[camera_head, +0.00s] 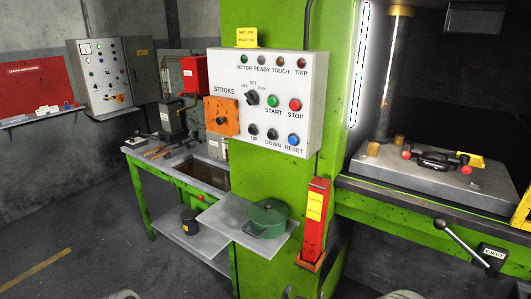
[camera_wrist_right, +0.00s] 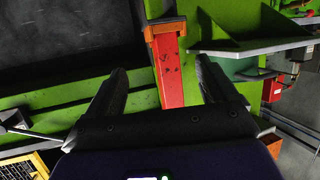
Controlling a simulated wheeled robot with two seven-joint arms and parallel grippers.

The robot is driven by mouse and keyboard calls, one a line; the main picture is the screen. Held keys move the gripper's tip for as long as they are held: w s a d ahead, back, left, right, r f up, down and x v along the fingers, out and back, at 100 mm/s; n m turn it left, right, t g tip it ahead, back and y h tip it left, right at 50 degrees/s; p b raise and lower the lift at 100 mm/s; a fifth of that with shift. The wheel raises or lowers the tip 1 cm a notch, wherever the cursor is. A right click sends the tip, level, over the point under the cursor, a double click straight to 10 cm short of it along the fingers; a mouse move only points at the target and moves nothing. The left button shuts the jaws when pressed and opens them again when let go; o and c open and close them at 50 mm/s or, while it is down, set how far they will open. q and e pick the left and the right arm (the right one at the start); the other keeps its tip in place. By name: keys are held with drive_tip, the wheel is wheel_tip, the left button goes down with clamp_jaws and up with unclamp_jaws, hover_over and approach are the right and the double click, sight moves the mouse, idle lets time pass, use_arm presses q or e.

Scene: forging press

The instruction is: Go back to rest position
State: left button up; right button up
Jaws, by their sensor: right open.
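My right gripper (camera_wrist_right: 161,66) shows in the right wrist view with its two dark fingers spread wide apart and nothing between them. The red post (camera_wrist_right: 170,75) with an orange end appears behind the gap between the fingers; I cannot tell how far away it is. In the head view this red post (camera_head: 315,222) stands against the green press column, with a yellow label on it. Only small grey rounded parts show along the bottom edge of the head view, and the right gripper is barely visible there. My left gripper is not in view.
The control panel (camera_head: 265,100) is on the green column. A grey shelf (camera_head: 222,213) juts out below, carrying a green pot (camera_head: 267,217). A die block (camera_head: 430,182) sits on the press at right, above a black-knobbed lever (camera_head: 462,240). A workbench (camera_head: 180,168) stands at left; floor beside it is clear.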

wheel_tip(320, 180, down, 12)
drive_tip(key=s+d+g+y, duration=0.1)
drive_tip(key=s+g+y, duration=0.2)
drive_tip(key=g, duration=0.1)
drive_tip(key=s+a+f+g+y+p, duration=0.1)
drive_tip(key=s+f+g, duration=0.3)
drive_tip(key=s, duration=0.6)
drive_tip(key=s+a+f+g+y, duration=0.1)
drive_tip(key=s+f+g+y, duration=0.3)
drive_tip(key=s+f, duration=0.5)
drive_tip(key=shift+s+f+n+g+p, duration=0.25)
drive_tip(key=shift+s+n+g+p, duration=0.1)
drive_tip(key=shift+s+g, duration=0.25)
drive_tip(key=shift+c, duration=0.4)
